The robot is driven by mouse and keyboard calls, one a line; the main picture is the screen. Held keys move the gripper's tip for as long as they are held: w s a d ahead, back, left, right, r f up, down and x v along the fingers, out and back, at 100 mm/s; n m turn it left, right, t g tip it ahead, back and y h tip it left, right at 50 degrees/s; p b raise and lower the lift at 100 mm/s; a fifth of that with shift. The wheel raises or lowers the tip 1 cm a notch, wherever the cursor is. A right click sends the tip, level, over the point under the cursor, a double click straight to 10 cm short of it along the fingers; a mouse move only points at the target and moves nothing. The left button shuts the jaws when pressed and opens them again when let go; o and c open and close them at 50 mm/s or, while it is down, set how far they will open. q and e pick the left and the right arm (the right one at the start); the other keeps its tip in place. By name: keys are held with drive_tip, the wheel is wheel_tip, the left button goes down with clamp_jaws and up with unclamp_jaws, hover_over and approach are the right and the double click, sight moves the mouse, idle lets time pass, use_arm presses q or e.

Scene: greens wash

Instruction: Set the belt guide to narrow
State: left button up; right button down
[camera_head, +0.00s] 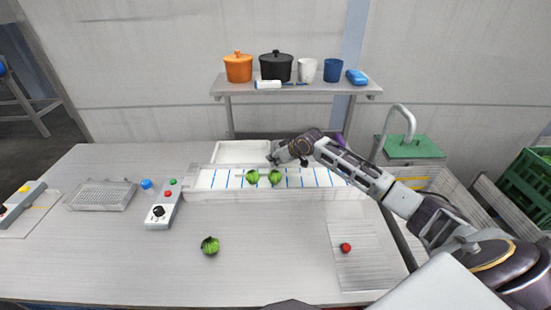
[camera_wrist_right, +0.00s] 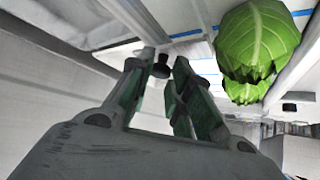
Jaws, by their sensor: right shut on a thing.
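The conveyor belt (camera_head: 320,178), pale with blue cross lines, runs across the back of the table. Two green leafy heads (camera_head: 253,177) (camera_head: 275,177) sit side by side on it; one shows large in the right wrist view (camera_wrist_right: 257,42). My right gripper (camera_head: 274,158) reaches in over the belt's far side, just behind the heads. In the right wrist view its fingers (camera_wrist_right: 159,68) are closed around a small dark knob (camera_wrist_right: 161,70) by a pale bar, which looks like the belt guide (camera_wrist_right: 140,20). The guide's setting cannot be read. My left gripper is not in view.
A third green head (camera_head: 210,245) lies on the front table. A control box (camera_head: 161,212) and perforated tray (camera_head: 101,196) stand left. Behind, a shelf (camera_head: 300,89) holds pots and cups. A white tray (camera_head: 240,152) lies behind the belt.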

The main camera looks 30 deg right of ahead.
drive_tip(key=c, duration=1.4)
unclamp_jaws()
drive_tip(key=shift+s+a+f, duration=0.2)
drive_tip(key=shift+o, duration=0.6)
drive_tip(key=shift+r, duration=0.1)
drive_tip(key=shift+d, duration=0.1)
drive_tip(key=shift+r, duration=0.1)
drive_tip(key=v, duration=1.1)
drive_tip(key=shift+s+r, duration=0.25)
